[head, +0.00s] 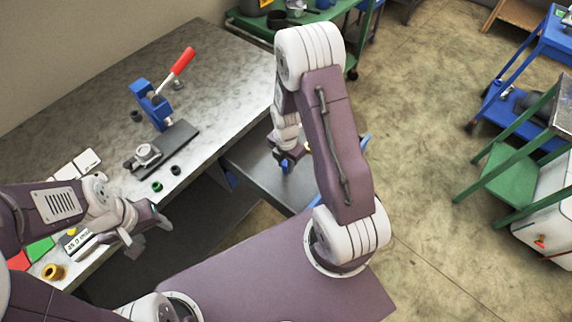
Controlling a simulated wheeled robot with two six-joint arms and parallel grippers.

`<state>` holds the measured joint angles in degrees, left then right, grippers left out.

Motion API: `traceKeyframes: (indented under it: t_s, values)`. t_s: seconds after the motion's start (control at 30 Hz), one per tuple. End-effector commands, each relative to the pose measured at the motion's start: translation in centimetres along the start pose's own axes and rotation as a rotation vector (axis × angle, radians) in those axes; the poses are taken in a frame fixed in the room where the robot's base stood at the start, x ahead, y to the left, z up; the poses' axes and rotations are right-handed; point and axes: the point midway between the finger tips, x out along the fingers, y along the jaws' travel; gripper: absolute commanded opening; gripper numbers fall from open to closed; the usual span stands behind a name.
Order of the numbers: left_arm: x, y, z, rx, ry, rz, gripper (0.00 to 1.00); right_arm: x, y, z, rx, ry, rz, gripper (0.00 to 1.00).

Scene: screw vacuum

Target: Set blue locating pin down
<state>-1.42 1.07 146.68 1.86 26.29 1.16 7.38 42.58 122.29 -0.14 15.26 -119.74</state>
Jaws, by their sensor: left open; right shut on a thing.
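My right gripper (287,158) is shut on a small blue thing, which looks like the blue locating pin (286,166). It is held over a dark grey surface (263,182) with blue edges, beside the workbench. I cannot tell whether the pin touches that surface. My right arm hides the surface's right part. My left gripper (150,231) is open and empty, near the front edge of the workbench (226,88).
On the bench stand a blue press with a red lever (155,105), a dark plate with a metal fixture (175,143), a green ring (157,187), dark rings and a brass ring (53,271). The floor between is clear.

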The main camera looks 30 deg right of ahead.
Motion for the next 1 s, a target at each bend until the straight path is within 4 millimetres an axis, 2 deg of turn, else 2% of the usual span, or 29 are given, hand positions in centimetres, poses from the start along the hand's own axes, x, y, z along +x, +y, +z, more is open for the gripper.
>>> traceKeyframes:
  t_s: [0.07,0.43,0.47,0.5,0.53,0.83,0.93,1.0]
  values:
    - [0.1,0.0,0.0,0.000,0.000,0.000,0.55,0.8,0.0,0.0,0.000,0.000,0.000,0.00]
    - [0.4,0.0,0.0,0.000,0.000,0.000,0.55,1.2,0.0,0.0,0.000,-0.001,0.001,0.00]
    - [0.3,0.0,0.0,0.000,0.000,0.000,0.55,1.2,0.0,0.0,0.000,-0.001,0.001,0.31]
    - [0.3,0.0,0.0,0.000,0.000,0.000,0.55,1.1,0.0,0.0,0.000,-0.001,0.001,0.42]
    - [0.3,0.0,0.0,0.000,0.000,0.000,0.55,1.1,0.0,0.0,0.000,-0.001,0.001,0.47]
    - [0.2,0.0,0.0,0.000,0.000,0.000,0.55,0.9,0.0,0.0,0.000,-0.001,0.001,0.47]
    - [-0.1,0.0,0.0,0.000,0.000,0.000,0.55,0.1,0.1,0.1,0.000,-0.002,0.003,0.47]
    - [-0.3,0.0,0.0,0.000,0.000,0.000,0.55,-1.2,0.1,0.1,0.000,-0.003,0.005,0.47]
